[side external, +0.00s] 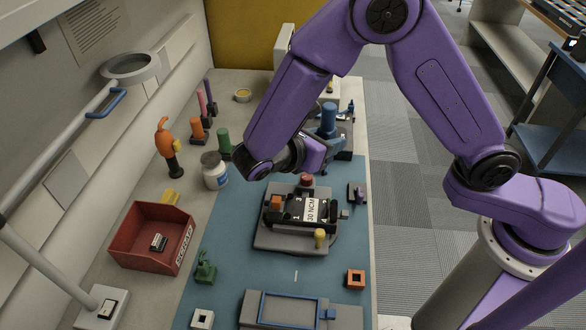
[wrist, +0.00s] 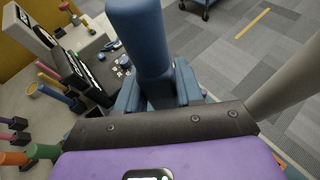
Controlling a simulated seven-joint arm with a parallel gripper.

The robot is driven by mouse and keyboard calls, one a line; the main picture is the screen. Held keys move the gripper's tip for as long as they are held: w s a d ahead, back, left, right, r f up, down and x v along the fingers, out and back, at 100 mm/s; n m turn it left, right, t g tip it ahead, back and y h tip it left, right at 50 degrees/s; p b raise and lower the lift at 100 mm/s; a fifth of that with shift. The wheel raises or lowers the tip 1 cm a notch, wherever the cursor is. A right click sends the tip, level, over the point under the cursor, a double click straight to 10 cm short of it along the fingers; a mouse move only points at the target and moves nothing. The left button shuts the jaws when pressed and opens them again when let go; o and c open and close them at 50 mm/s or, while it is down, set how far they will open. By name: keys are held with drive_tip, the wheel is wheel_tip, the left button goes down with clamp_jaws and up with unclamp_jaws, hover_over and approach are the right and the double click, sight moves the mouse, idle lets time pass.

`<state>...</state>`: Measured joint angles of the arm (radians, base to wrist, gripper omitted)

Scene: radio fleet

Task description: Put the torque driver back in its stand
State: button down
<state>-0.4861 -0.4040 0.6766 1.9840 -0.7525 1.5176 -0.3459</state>
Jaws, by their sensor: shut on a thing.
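A blue cylindrical handle (side external: 329,117), which I take for the torque driver, is upright at the far right of the bench in the side view. It also fills the upper middle of the wrist view (wrist: 140,35). My gripper (side external: 327,135) is shut on it, with a blue finger on either side in the wrist view (wrist: 160,88). The driver's lower end is hidden. I cannot tell which thing is its stand. A white block (side external: 202,319) and an orange block (side external: 355,279), each with a square opening, are at the near side.
A grey fixture (side external: 290,243) carrying a dark unit marked 30 NCM (side external: 310,211) is mid-mat. Dark equipment (side external: 345,149) is close to my gripper. A blue-framed tray (side external: 290,309) is nearest.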

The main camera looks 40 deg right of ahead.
drive_tip(key=w+n+t+y, duration=0.3)
drive_tip(key=w+n+t, duration=0.4)
drive_tip(key=w, duration=1.1)
drive_tip(key=shift+t+y, duration=0.3)
wheel_tip(320, 180, down, 10)
drive_tip(key=shift+s+f, duration=0.1)
drive_tip(key=shift+f, duration=0.1)
drive_tip(key=c, duration=0.7)
unclamp_jaws()
